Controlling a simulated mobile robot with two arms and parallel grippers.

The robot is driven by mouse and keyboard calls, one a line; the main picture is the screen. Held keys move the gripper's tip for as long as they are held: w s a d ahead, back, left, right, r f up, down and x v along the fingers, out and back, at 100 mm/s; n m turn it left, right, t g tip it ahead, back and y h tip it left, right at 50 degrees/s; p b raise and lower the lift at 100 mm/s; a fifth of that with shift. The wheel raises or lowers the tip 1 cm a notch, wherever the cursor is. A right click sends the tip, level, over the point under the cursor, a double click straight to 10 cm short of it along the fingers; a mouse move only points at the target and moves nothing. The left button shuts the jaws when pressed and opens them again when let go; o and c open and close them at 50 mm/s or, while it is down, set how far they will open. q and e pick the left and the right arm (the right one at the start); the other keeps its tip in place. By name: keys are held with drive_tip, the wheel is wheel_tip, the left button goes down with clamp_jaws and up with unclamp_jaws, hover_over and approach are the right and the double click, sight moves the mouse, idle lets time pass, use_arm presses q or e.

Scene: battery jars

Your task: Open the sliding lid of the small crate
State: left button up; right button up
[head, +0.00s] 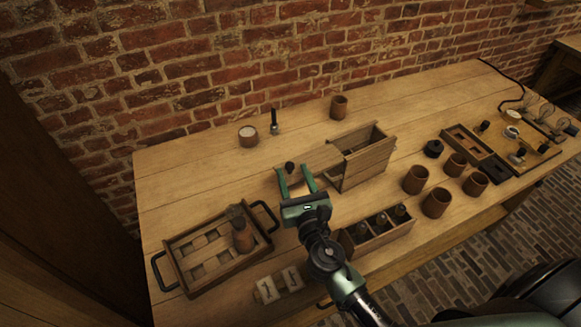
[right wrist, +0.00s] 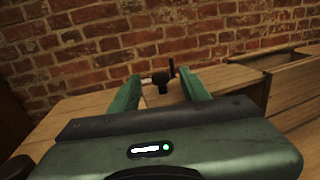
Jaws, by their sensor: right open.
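The small crate (head: 366,165) stands on the workbench, a wooden box with its top largely uncovered. Its wooden lid (head: 322,157) sticks out from the crate's left side toward my right gripper. A dark knob (head: 289,167) sits near the lid's left end and also shows in the right wrist view (right wrist: 160,84). My right gripper (head: 293,169) is open, with its green fingers on either side of the knob. In the wrist view a gap shows between each finger and the knob. My left gripper is not in view.
A tray with handles (head: 201,282) is at left, a compartment box (head: 378,237) with bottles in front. Several brown cups (head: 437,203) stand right. A white-topped jar (head: 248,137), a dark upright tool (head: 274,122) and a cup (head: 339,107) stand behind. The bench's back left is clear.

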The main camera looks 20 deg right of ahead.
drive_tip(key=s, duration=0.4)
drive_tip(key=shift+a+b, duration=0.2)
drive_tip(key=shift+b, duration=0.15)
drive_tip(key=shift+s, duration=0.1)
